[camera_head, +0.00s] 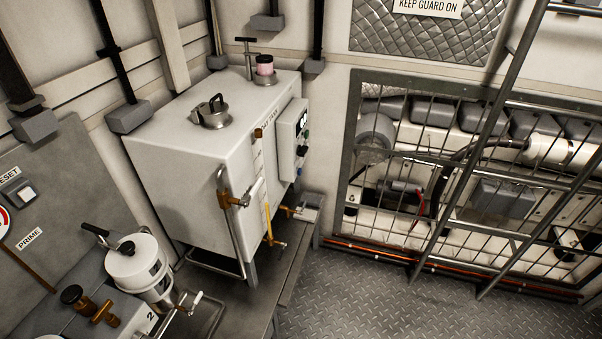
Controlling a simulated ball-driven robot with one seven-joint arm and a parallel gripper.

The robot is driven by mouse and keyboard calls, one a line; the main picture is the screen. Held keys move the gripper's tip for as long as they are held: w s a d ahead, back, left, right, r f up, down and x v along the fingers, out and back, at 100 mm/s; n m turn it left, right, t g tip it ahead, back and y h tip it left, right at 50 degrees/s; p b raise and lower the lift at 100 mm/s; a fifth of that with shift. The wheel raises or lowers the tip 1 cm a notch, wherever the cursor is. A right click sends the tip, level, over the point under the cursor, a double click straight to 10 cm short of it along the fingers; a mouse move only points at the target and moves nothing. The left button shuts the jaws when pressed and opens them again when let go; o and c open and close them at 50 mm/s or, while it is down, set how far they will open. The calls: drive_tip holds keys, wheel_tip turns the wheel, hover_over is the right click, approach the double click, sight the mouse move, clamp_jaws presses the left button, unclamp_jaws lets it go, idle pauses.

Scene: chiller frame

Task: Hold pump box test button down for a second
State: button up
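A shallow pale box (289,139) is mounted on the right side of a large white tank (190,160). My gripper is not in view.
A sight tube and brass valves (232,200) stick out from the tank's front. A white numbered canister (138,264) stands at lower left beside a panel marked PRIME (29,239). A barred guard (450,180) and slanting rails stand right. Tread-plate floor (350,300) is clear.

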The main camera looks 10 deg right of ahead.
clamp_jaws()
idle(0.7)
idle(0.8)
